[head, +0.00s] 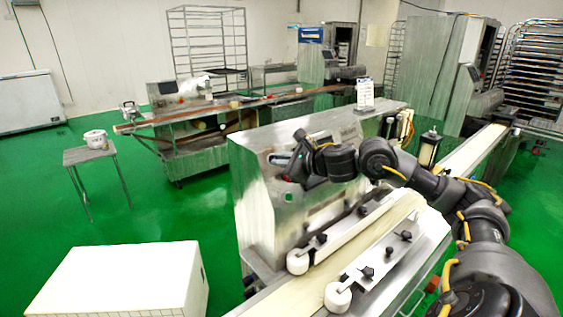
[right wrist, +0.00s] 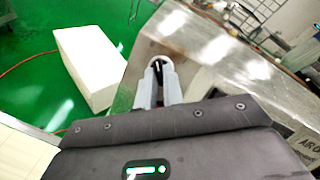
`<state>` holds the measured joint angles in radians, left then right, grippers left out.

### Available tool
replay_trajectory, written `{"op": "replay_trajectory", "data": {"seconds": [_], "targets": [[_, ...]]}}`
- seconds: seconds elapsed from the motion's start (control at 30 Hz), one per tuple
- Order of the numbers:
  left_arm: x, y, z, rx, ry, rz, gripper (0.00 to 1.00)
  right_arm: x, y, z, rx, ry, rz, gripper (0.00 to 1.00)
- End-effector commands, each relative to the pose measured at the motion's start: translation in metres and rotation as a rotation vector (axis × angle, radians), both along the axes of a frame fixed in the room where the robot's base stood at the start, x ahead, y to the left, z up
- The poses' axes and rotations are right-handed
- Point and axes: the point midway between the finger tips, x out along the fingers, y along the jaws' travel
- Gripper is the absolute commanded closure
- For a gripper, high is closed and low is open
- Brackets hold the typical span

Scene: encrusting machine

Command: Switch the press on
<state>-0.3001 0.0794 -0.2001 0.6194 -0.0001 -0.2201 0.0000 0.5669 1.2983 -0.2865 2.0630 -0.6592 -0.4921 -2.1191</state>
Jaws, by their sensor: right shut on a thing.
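The press (head: 260,215) is a tall steel machine in the middle of the head view, with a conveyor at its foot. My right gripper (head: 284,160) is at the upper left of its front, against the slanted panel. In the right wrist view the two grey fingers of my right gripper (right wrist: 158,72) are close together at an oval recess in the steel, shut on a small dark switch (right wrist: 157,66). The fingers hide most of the switch, so I cannot tell its position. A green round button (head: 289,197) is lower on the press. My left gripper is not in view.
A white box (head: 125,280) stands on the green floor left of the press. A conveyor belt (head: 365,245) with white rollers runs in front of the press. A small table with a white bucket (head: 95,138) is farther left, with open floor around it.

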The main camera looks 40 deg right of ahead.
Motion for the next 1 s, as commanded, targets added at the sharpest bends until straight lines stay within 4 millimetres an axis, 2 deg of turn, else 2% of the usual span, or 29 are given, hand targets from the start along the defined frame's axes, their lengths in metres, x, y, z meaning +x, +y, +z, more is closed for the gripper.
{"op": "replay_trajectory", "data": {"seconds": [0.2,0.47,0.77,1.0], "targets": [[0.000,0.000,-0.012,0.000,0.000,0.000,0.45,0.000,0.001,-0.002,0.153,-0.006,-0.077,1.00],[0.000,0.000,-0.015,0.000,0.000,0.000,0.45,0.000,0.002,-0.001,0.375,-0.010,-0.187,1.00],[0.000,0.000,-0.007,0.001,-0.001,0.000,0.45,0.000,0.004,0.001,0.631,-0.015,-0.315,1.00],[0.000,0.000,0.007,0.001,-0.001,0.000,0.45,0.000,0.005,0.003,0.834,-0.019,-0.417,1.00]]}}
